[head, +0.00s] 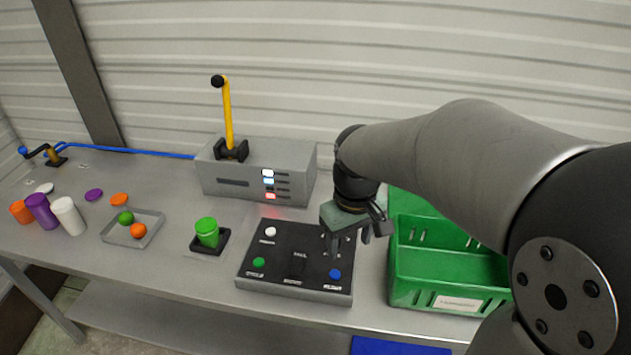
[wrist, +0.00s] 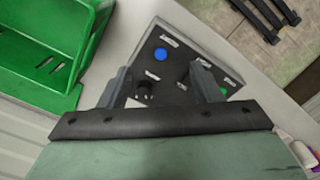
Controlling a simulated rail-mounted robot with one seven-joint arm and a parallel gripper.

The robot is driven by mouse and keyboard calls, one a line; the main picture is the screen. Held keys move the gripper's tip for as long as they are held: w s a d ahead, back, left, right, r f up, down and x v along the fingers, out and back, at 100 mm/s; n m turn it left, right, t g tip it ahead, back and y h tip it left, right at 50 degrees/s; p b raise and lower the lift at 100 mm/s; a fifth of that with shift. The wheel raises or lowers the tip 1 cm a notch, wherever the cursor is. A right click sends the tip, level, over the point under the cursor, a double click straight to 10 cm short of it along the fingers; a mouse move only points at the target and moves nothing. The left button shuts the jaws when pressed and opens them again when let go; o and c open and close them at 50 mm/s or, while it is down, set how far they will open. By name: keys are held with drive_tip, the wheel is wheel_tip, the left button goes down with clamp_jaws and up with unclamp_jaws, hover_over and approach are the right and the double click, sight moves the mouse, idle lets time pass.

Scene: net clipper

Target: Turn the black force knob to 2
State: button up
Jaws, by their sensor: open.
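The dark control panel (head: 298,278) lies on the bench, with a white button (head: 271,231) at back left, a green button (head: 259,262) at front left and a blue button (head: 335,274) at front right. My gripper (head: 349,243) is open over the panel's back right part. In the wrist view its two fingers (wrist: 162,80) stand apart over the panel. The small black knob (wrist: 143,91) shows between them, nearer the left finger, with no visible grip on it. In the head view the knob is hidden behind my gripper. Its number marks are too small to read.
A green crate (head: 449,297) stands close to the panel's right. A grey box (head: 215,180) with a yellow lever (head: 228,118) is behind.

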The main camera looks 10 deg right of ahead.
drive_tip(key=w+r+n+p, duration=0.2)
drive_tip(key=w+n, duration=0.2)
drive_tip(key=w, duration=1)
drive_tip(key=shift+h, duration=0.3)
drive_tip(key=f+p, duration=0.1)
drive_tip(key=f, duration=0.4)
drive_tip(key=f+p, duration=0.1)
drive_tip(key=f, duration=0.5)
drive_tip(key=w+f+p, duration=0.1)
drive_tip(key=f, duration=0.4)
drive_tip(key=shift+d+f, duration=0.35)
drive_tip(key=shift+f, duration=0.05)
drive_tip(key=c, duration=1)
